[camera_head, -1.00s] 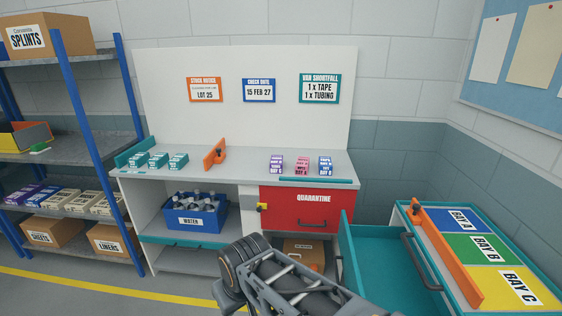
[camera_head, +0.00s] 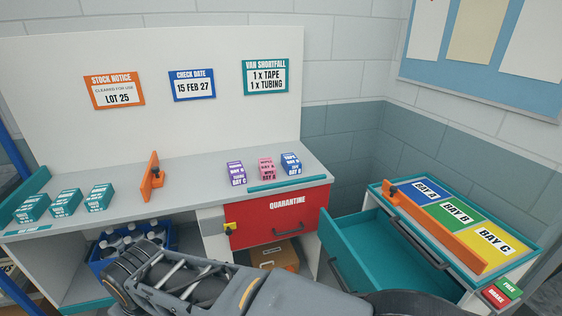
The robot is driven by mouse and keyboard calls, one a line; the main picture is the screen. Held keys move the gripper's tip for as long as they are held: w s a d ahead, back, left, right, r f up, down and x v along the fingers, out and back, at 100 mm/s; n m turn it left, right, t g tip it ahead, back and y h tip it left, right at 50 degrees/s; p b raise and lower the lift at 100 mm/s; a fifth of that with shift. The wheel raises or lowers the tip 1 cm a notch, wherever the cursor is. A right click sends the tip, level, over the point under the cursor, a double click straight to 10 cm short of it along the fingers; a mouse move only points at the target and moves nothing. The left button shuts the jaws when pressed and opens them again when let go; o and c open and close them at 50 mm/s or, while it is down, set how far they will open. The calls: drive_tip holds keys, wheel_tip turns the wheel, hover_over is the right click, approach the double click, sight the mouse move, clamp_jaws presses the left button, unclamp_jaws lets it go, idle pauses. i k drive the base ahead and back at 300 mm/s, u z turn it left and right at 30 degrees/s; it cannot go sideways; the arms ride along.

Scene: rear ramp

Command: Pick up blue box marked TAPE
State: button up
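A small blue box (camera_head: 291,165) with white lettering stands on the counter, at the right end of a row of three boxes. Its text is too small to read fully, but the lower line seems to name a bay. A pink box (camera_head: 266,168) and a purple box (camera_head: 236,173) stand to its left, with small gaps between them. My arm crosses the bottom of the head view, below the counter front. My gripper itself does not show, so its fingers cannot be seen. Nothing touches the blue box.
A teal strip (camera_head: 288,184) runs along the counter edge before the boxes. An orange upright divider (camera_head: 151,178) and several teal boxes (camera_head: 66,203) stand left. Below are a red quarantine drawer (camera_head: 281,221) and an open teal drawer (camera_head: 375,262). A cart with coloured bays (camera_head: 459,213) stands right.

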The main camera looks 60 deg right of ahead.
sight(293, 166)
drive_tip(key=z, duration=0.4)
drive_tip(key=i, duration=0.75)
drive_tip(key=z, duration=1.2)
drive_tip(key=i, duration=0.6)
drive_tip(key=z, duration=0.55)
